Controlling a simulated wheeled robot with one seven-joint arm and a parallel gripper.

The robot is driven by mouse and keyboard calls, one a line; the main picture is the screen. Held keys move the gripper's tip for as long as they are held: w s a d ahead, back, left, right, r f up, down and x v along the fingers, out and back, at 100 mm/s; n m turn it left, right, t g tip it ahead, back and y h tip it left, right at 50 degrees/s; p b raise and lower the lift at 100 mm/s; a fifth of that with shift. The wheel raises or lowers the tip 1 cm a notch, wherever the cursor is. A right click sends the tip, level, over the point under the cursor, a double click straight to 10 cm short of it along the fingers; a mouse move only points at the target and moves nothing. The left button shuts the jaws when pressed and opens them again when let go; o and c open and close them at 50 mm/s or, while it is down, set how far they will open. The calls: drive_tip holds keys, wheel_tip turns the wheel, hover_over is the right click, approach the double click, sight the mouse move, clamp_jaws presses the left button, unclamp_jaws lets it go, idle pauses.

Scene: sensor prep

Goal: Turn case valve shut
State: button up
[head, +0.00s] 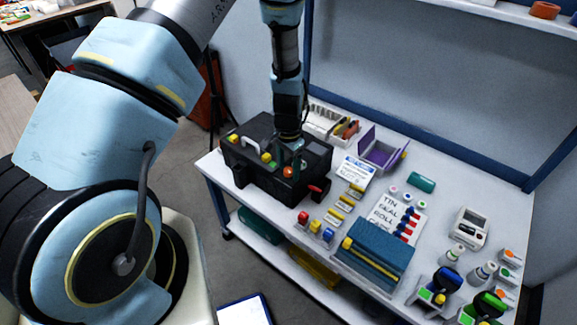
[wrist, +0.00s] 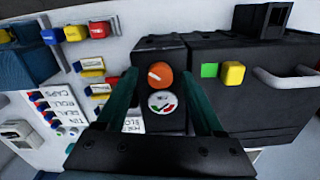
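The black case (head: 243,178) sits on the left part of the white bench; its dark body also shows in the wrist view (wrist: 255,110). Its valve is a round orange knob (wrist: 160,76) with a white pointer line slanting toward the upper left. Just below it is a small round dial (wrist: 162,103) with green and red marks. The orange knob also shows in the head view (head: 288,172). My gripper (wrist: 160,70) is open, with one dark green finger on each side of the knob and visible gaps. In the head view my gripper (head: 289,143) is above the case's right end.
A white carry handle (wrist: 285,80) and green and yellow blocks (wrist: 233,74) stand on the case. A red lever (head: 318,191) sticks out at its right end. A teal box (head: 375,250), a purple bin (head: 380,155) and several bottles occupy the bench to the right.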

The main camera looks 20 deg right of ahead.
clamp_jaws()
idle(0.3)
drive_tip(key=shift+m, duration=0.3)
drive_tip(key=m+b, duration=0.2)
drive_tip(key=m, duration=0.2)
drive_tip(key=shift+f, duration=0.1)
drive_tip(key=m, duration=0.5)
drive_tip(key=shift+m+b, duration=0.4)
drive_tip(key=m+p, duration=0.1)
drive_tip(key=m, duration=0.4)
drive_tip(key=shift+m+p, duration=0.85)
drive_tip(key=shift+m, duration=1.65)
unclamp_jaws()
